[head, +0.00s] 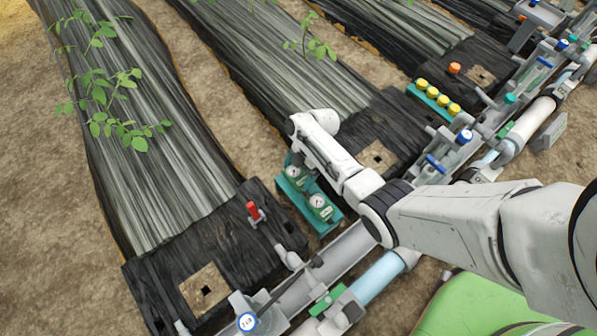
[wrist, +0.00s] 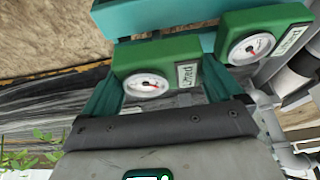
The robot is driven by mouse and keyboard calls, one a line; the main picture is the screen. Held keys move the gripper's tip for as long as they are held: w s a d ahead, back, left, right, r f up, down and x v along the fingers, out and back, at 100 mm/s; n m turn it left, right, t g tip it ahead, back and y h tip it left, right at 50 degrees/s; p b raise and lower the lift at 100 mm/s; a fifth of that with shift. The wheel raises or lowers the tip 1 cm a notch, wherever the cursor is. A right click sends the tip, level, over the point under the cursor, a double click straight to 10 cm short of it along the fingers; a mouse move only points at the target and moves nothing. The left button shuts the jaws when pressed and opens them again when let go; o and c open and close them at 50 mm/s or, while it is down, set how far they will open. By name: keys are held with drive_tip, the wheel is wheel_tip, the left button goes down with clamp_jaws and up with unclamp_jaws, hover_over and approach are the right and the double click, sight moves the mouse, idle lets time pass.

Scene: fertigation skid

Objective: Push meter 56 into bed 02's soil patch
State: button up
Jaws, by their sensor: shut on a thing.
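Two green meters with round white dials sit at a teal rack (head: 290,197) in the head view. My gripper (wrist: 160,84) is shut on one meter (wrist: 146,86), with a finger on each side of it in the wrist view. It appears to be the upper one (head: 297,172) in the head view, partly hidden by my arm. The other meter (wrist: 250,46) stands beside it; it is the lower one (head: 320,206) in the head view. I cannot read a number on either. Brown square soil patches with dark holes show at the near left bed (head: 205,288) and the middle bed (head: 379,157).
A third patch (head: 482,75) lies on the far right bed. A red-handled valve (head: 254,212) stands on the left bed's end. Pipes (head: 378,282) with valves run along the bed ends. A green rack of yellow caps (head: 438,97) stands further right. Plants grow on the beds.

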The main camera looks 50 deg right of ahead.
drive_tip(key=shift+r+p, duration=3.75)
drive_tip(key=shift+r, duration=0.45)
